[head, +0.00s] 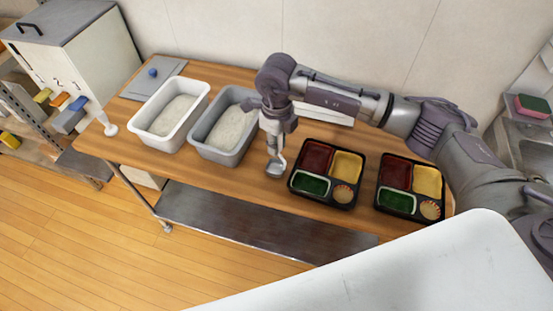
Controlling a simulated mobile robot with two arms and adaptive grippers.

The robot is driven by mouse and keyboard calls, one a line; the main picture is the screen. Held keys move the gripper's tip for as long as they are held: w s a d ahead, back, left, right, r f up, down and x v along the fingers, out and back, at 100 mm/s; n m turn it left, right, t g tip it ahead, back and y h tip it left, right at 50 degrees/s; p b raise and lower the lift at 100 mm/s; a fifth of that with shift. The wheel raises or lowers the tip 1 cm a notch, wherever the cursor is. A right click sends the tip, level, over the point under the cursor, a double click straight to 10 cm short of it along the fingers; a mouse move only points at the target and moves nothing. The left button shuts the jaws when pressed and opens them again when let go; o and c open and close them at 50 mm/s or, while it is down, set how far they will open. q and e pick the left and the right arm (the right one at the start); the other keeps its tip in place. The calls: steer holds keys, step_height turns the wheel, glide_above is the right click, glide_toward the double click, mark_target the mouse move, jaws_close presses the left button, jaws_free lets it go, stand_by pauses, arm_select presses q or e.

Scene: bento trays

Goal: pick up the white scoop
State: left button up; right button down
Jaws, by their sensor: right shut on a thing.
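A white scoop-shaped thing (109,127) lies at the left end of the wooden table, left of the white bin (141,138). My right gripper (276,133) is far to the right of it, above the table between the grey bin (204,153) and the nearer bento tray. It is shut on a pale grey scoop (276,168), which hangs upright with its bowl down, close to the tabletop. I cannot tell whether the bowl touches the table. Its handle is partly hidden by the fingers. My left gripper is out of the picture.
Both bins hold white grain. Two black bento trays, one nearer (323,207) and one farther right (410,217), have filled compartments. A grey board (146,88) with a blue knob lies at the back left. The tabletop in front of the bins is clear.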

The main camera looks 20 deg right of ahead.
steer(key=shift+r+b, duration=0.45)
steer(key=shift+r, duration=0.15)
step_height(320, 180, up, 3)
steer(key=shift+f+b, duration=0.1)
steer(key=shift+b, duration=0.65)
steer(key=s+d+r+b, duration=0.3)
steer(key=s+r, duration=0.4)
steer(key=s, duration=0.4)
steer(key=shift+d, duration=0.4)
